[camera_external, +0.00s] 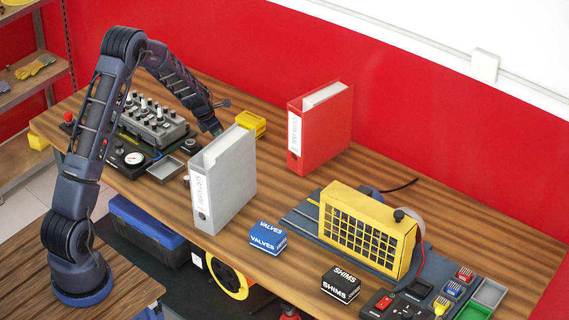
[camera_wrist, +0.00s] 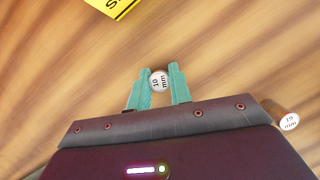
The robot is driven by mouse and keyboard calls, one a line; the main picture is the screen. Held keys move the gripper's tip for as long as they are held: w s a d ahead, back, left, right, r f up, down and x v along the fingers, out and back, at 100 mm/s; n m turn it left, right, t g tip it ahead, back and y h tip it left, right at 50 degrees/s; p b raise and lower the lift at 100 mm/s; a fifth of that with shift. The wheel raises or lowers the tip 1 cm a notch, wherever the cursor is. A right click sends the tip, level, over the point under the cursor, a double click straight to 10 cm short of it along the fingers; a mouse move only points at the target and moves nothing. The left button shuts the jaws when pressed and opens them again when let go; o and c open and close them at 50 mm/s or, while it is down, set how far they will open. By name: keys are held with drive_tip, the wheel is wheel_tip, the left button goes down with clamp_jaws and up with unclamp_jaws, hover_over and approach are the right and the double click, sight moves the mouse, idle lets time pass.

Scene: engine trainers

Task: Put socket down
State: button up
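In the wrist view, a small round socket (camera_wrist: 159,80), its pale end marked 10 mm, sits between the two teal fingers of my gripper (camera_wrist: 160,88). Both fingers appear to touch its sides, so the gripper looks shut on it. I cannot tell whether the socket touches the wood below. A second socket (camera_wrist: 288,121), marked 19 mm, shows right of my gripper. In the external view my gripper (camera_external: 216,129) is low over the table behind the grey binder, and the held socket cannot be made out there.
A yellow box (camera_external: 250,124) is close to my gripper, beyond it in the wrist view. The grey binder (camera_external: 222,182) stands in front and a red binder (camera_external: 325,128) to the right. An engine trainer (camera_external: 155,122) is left. Bare wood lies between the binders.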

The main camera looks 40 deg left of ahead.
drive_tip(key=o, duration=0.4)
drive_tip(key=shift+r, duration=0.1)
drive_tip(key=v, duration=1.2)
drive_tip(key=s+d+r+m, duration=0.6)
drive_tip(key=s+r+m, duration=0.2)
drive_tip(key=s+r, duration=0.25)
drive_tip(key=s+d+r+m, duration=0.6)
drive_tip(key=s+r+m, duration=0.1)
drive_tip(key=s+r, duration=0.35)
drive_tip(key=s+d+m+y, duration=0.1)
drive_tip(key=s+d+m, duration=0.1)
drive_tip(key=s+m, duration=0.6)
drive_tip(key=s+d+r+m, duration=0.1)
drive_tip(key=s+m, duration=0.7)
drive_tip(key=s, duration=1.1)
drive_tip(key=shift+s+d+r+m+y, duration=0.25)
drive_tip(key=shift+s+d+m+y, duration=0.05)
drive_tip(key=shift+d+y, duration=0.1)
